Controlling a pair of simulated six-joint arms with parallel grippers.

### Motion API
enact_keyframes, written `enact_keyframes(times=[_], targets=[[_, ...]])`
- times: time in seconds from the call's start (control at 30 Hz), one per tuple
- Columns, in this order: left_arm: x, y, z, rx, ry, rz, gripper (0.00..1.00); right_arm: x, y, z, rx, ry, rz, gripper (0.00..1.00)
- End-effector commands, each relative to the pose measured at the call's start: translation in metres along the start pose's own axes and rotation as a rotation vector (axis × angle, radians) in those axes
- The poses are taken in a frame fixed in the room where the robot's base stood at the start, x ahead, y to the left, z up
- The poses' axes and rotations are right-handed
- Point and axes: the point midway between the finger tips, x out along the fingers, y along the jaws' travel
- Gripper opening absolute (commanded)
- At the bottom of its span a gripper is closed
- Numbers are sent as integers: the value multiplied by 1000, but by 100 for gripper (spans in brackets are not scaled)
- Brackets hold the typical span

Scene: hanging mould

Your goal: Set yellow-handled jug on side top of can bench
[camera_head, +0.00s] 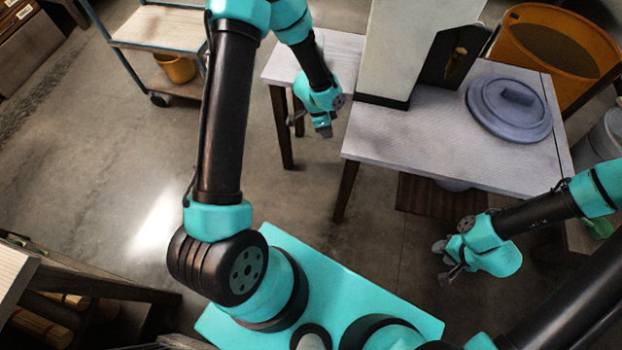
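No jug with a yellow handle can be made out. A small yellow-brown thing (457,55) shows against a dark panel behind the tall pale block; I cannot tell what it is. A grey-topped table (400,140) stands ahead, and a smaller, similar table (285,65) stands to its left; I cannot tell which is the can bench. My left gripper (309,124) is empty, fingers apart, near the smaller table's front right side. My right gripper (444,261) is empty, fingers apart, in front of the larger table's right part.
A tall pale block (410,45) stands on the larger table, with a round blue-grey lid (509,108) to its right. A large orange tub (560,50) is behind. A blue-framed cart (160,30) is at the back left.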

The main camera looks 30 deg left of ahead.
Motion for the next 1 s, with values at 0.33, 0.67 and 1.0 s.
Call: enact_keyframes(times=[0.33,0.67,1.0], targets=[[47,146,60,-969,25,73,39,0,0,0,0,0,0,40],[47,169,74,-1163,14,56,39,0,0,0,0,0,0,40],[47,168,74,-1160,14,56,39,0,0,0,0,0,0,40]])
